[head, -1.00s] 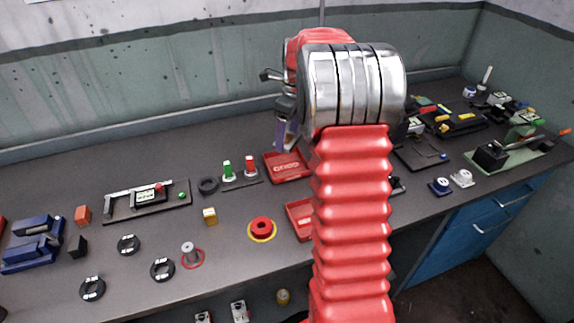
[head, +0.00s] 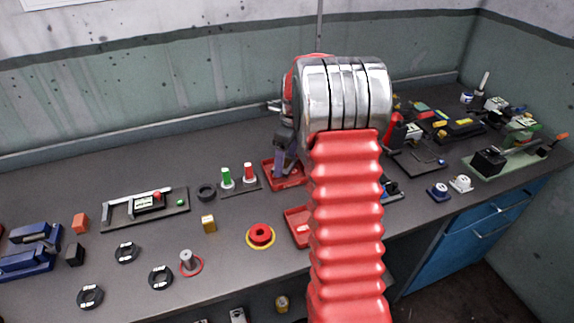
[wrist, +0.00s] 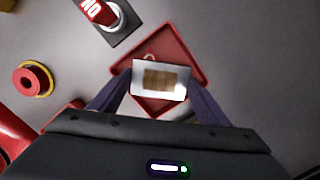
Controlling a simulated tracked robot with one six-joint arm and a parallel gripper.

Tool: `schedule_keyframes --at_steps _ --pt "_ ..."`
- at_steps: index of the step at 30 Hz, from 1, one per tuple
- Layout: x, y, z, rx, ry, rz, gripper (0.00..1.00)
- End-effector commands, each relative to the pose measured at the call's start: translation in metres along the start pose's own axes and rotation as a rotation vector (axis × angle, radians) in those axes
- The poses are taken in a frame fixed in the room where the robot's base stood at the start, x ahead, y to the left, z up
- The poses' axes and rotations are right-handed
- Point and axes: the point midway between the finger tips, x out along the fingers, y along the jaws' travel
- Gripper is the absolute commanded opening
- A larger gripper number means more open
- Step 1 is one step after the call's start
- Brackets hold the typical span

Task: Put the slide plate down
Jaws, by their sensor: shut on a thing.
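The slide plate (wrist: 161,66) is a small white rectangle with a brown patch in its middle. My gripper (wrist: 158,88) is shut on it, one purple finger at each side, in the wrist view. The plate shows over a red tray (wrist: 182,40), which lies behind it on the bench. I cannot tell whether the plate touches the tray floor. In the head view my gripper (head: 284,163) points down at the back red tray (head: 270,181). My arm hides the tray's right part, and the plate cannot be made out there.
A stand with a green and a red-topped piece (head: 249,175) is just left of the tray. A second red tray (head: 296,224) is in front, partly behind my arm. A red ring on a yellow disc (head: 260,236) lies at its left.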

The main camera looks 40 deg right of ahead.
Motion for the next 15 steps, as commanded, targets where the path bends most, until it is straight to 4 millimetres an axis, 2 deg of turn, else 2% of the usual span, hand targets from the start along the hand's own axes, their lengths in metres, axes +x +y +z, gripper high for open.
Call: schedule_keyframes --at_steps 3,6,15 --pt "0.016 0.0 -0.002 -0.001 0.0 0.001 0.23" --pt "0.023 0.0 -0.002 -0.001 -0.001 -0.001 0.23" --pt "0.025 0.0 -0.002 -0.001 -0.001 -0.001 0.23"
